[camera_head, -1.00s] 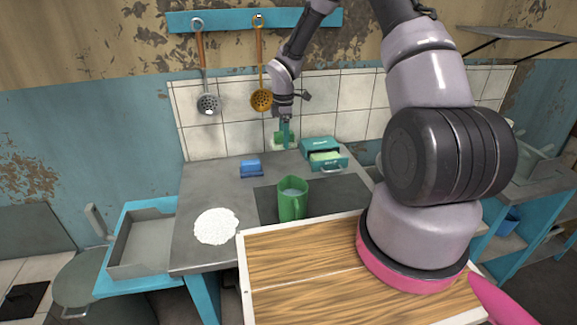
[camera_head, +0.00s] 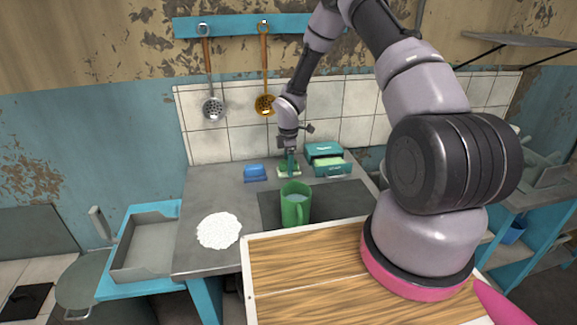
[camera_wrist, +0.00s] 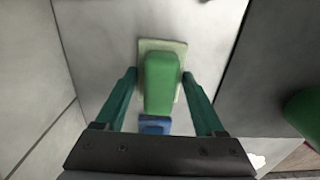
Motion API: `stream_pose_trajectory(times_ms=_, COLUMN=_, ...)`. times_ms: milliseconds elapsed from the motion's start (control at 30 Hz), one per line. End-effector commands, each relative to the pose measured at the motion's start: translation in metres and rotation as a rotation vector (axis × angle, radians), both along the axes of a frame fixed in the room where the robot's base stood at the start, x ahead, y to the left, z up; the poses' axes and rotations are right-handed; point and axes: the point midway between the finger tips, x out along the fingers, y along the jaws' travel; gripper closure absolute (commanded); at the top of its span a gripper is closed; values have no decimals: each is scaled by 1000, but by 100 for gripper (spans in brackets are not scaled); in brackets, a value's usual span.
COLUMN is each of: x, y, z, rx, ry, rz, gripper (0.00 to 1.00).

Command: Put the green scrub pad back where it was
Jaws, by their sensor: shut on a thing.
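The green scrub pad (camera_head: 289,168) has a green grip on a pale, squarish base. It is at the back of the grey counter, between a blue scrub pad (camera_head: 255,173) and a teal box. My gripper (camera_head: 291,153) points down and is shut on it from above. In the wrist view the green scrub pad (camera_wrist: 161,82) lies between my two teal fingers, its pale base showing beyond the grip. I cannot tell whether the base touches the counter. The blue pad (camera_wrist: 154,124) shows partly behind it there.
The teal box (camera_head: 325,152) has an open drawer (camera_head: 333,168) close to the right of my gripper. A white round mat (camera_head: 219,230) lies front left. The counter's left middle is free.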

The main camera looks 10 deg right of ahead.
Motion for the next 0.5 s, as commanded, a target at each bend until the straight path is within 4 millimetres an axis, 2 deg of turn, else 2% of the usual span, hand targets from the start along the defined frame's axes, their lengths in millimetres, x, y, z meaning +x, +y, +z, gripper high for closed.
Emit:
stream_pose_trajectory(times_ms=100, x=0, y=0, z=-3, rx=0, ry=1, rz=0, gripper=100)
stream_pose_trajectory(times_ms=133, x=0, y=0, z=-3, rx=0, ry=0, rz=0, gripper=18)
stream_pose_trajectory(times_ms=167, x=0, y=0, z=-3, rx=0, ry=0, rz=0, gripper=6)
stream_pose_trajectory(times_ms=200, x=0, y=0, z=-3, rx=0, ry=0, rz=0, gripper=0)
stream_pose_trajectory(times_ms=500, x=0, y=0, z=2, rx=0, ry=-1, rz=0, gripper=0)
